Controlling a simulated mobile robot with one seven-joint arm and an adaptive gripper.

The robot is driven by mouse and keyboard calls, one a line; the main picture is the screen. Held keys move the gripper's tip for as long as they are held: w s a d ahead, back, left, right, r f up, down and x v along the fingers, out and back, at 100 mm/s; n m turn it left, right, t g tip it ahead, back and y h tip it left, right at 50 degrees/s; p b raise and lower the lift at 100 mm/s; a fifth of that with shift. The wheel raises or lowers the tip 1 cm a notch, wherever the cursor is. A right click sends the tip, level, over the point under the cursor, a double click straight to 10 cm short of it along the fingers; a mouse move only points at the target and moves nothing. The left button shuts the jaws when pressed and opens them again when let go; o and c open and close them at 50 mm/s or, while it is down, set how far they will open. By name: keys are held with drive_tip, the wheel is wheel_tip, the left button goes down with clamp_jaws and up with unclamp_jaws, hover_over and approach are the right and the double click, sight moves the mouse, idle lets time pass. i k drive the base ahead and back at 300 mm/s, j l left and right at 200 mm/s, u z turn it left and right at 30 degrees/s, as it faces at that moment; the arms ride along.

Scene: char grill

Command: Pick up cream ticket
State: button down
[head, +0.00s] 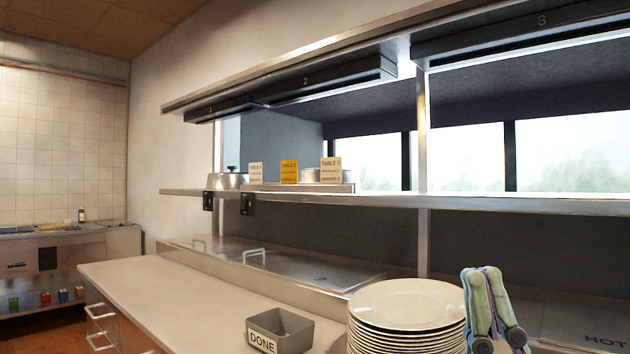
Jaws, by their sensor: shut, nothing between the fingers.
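Several pixels tall, three paper tickets stand upright on the raised ledge of the pass shelf. The left one is a pale cream ticket (255,175), the middle one is an orange-yellow ticket (289,171), and the right one is another cream ticket (330,170). Their small print is too fine to read surely. My gripper (481,270) is at the lower right, fingers pointing up, shut and empty. It is in front of and to the right of the plate stack, well to the right of and below the tickets.
A plate stack (407,312) stands beside my gripper. A grey bin (290,328) marked DONE sits on the counter (165,295). A lidded metal pot (230,180) is left of the tickets. Numbered dark rails (330,85) hang above the shelf (480,204).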

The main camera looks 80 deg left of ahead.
sight(331, 168)
drive_tip(key=u, duration=1.55)
drive_tip(key=i+j+u, duration=0.1)
drive_tip(key=u, duration=0.35)
drive_tip(key=i+u, duration=0.3)
drive_tip(key=u, duration=0.15)
drive_tip(key=i+j, duration=0.1)
drive_tip(key=j, duration=0.45)
drive_tip(key=i+j, duration=0.1)
drive_tip(key=j, duration=0.45)
drive_tip(key=i+j, duration=0.1)
drive_tip(key=j, duration=1)
drive_tip(key=i+j, duration=0.15)
drive_tip(key=j, duration=0.4)
drive_tip(key=j+z, duration=0.15)
drive_tip(key=j, duration=0.4)
drive_tip(key=i+j+z, duration=0.2)
drive_tip(key=j, duration=0.35)
drive_tip(key=k+z, duration=0.1)
drive_tip(key=z, duration=1.45)
